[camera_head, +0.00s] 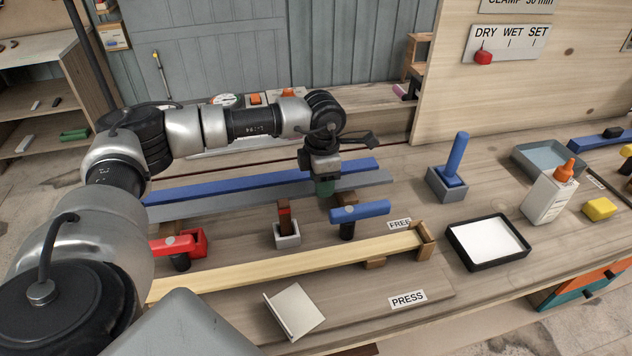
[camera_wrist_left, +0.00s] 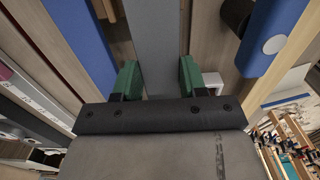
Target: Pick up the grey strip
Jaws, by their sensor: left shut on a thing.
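The grey strip (camera_head: 245,199) is long and flat and runs left to right beside a blue strip (camera_head: 230,188), on its near side. My left gripper (camera_head: 325,187) points down over the right part of the grey strip. In the left wrist view, the gripper's green fingers (camera_wrist_left: 159,80) stand on both sides of the grey strip (camera_wrist_left: 155,35), shut on it. Whether the strip is clear of the surface below cannot be told. My right gripper is not in view.
A blue-handled clamp (camera_head: 360,211) and a grey block holding a red-brown piece (camera_head: 287,234) stand just in front. A red clamp (camera_head: 178,245) is at left. A pale wood strip (camera_head: 290,266) lies nearer. A white-filled tray (camera_head: 488,242) and glue bottle (camera_head: 548,197) are at right.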

